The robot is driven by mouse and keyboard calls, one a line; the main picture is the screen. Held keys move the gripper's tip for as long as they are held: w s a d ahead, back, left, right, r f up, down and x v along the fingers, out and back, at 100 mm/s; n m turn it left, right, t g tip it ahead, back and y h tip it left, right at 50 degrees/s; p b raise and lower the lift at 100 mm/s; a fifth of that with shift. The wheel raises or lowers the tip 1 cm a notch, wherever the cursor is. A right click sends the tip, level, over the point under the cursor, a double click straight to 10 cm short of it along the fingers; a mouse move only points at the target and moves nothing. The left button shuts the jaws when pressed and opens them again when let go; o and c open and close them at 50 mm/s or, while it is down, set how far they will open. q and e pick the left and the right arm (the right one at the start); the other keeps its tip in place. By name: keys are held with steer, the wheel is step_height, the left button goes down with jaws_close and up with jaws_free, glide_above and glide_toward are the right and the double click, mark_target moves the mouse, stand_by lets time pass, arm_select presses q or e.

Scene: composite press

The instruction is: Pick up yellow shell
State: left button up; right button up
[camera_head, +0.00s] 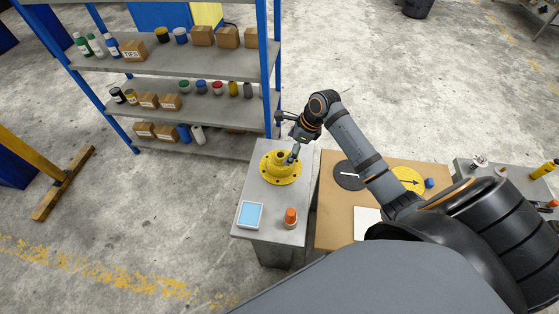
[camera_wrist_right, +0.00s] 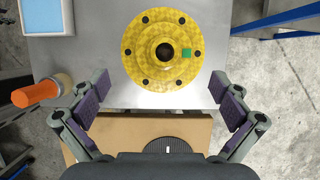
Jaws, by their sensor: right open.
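The yellow shell (camera_head: 279,171) is a round flange with a raised hub and a ring of dark bolt holes. It stands on the narrow grey table (camera_head: 263,205). In the right wrist view the shell (camera_wrist_right: 140,47) lies ahead, with a dark central bore and a small green square on it. My right gripper (camera_head: 292,156) is over the shell in the head view. In the right wrist view the right gripper (camera_wrist_right: 160,95) has its fingers wide apart, with nothing between the pads; the shell is just beyond the fingertips. My left gripper is not in view.
An orange-capped container (camera_head: 290,217) and a light-blue tray (camera_head: 249,214) share the table with the shell. A brown board (camera_head: 331,222) with a black disc (camera_head: 348,176) lies to the right. A blue-post shelf (camera_head: 190,63) holding boxes and bottles stands behind.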

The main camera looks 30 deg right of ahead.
mark_target(282, 155)
steer(key=x, duration=0.3)
steer(key=shift+w+r, duration=0.15)
steer(key=shift+w, duration=0.15)
steer(key=shift+x, duration=0.8)
steer(key=x, duration=0.3)
steer(key=shift+d+f+p, duration=0.15)
steer(key=shift+f+p, duration=0.2)
steer(key=shift+f, duration=0.15)
steer(key=c, duration=1.2)
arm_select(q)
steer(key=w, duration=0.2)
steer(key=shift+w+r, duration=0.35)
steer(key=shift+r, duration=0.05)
